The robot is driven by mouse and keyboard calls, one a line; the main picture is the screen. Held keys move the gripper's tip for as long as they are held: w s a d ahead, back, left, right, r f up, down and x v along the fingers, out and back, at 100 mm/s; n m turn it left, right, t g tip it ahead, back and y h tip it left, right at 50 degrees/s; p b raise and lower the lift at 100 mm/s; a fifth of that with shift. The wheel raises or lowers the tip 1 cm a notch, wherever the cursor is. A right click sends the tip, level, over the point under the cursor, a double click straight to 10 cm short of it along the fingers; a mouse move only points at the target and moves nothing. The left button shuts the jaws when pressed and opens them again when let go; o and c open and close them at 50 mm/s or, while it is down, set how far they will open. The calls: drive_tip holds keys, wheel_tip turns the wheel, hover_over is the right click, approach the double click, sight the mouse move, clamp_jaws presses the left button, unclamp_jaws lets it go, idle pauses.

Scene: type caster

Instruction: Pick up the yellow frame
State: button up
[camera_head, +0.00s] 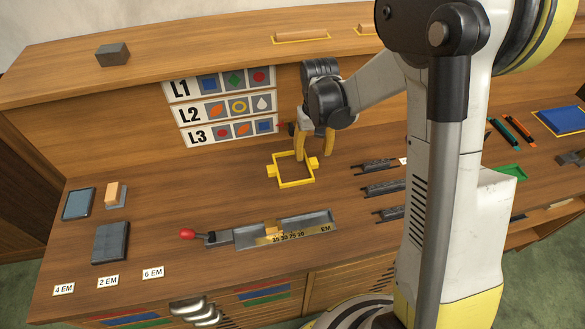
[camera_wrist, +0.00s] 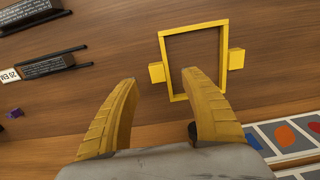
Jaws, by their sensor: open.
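The yellow frame (camera_head: 296,183) is a thin square outline with a small block on each of two opposite sides. It lies on the wooden desk top below the picture chart. In the wrist view the yellow frame (camera_wrist: 162,60) is beyond the fingertips, a little right of centre. My gripper (camera_head: 314,155) is just behind and above the frame in the head view. In the wrist view its two yellow fingers (camera_wrist: 158,80) are spread apart with nothing between them. I cannot tell exactly how high they are above the desk.
The chart (camera_head: 222,108) with rows L1 to L3 stands behind the frame. Dark slotted holders (camera_head: 380,189) lie to the right. Bare wood surrounds the frame.

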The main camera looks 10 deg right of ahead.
sight(312, 161)
wheel_tip(312, 161, down, 4)
drive_tip(key=shift+f+b, duration=0.15)
drive_tip(key=shift+b, duration=0.55)
drive_tip(key=shift+s, duration=0.1)
clamp_jaws()
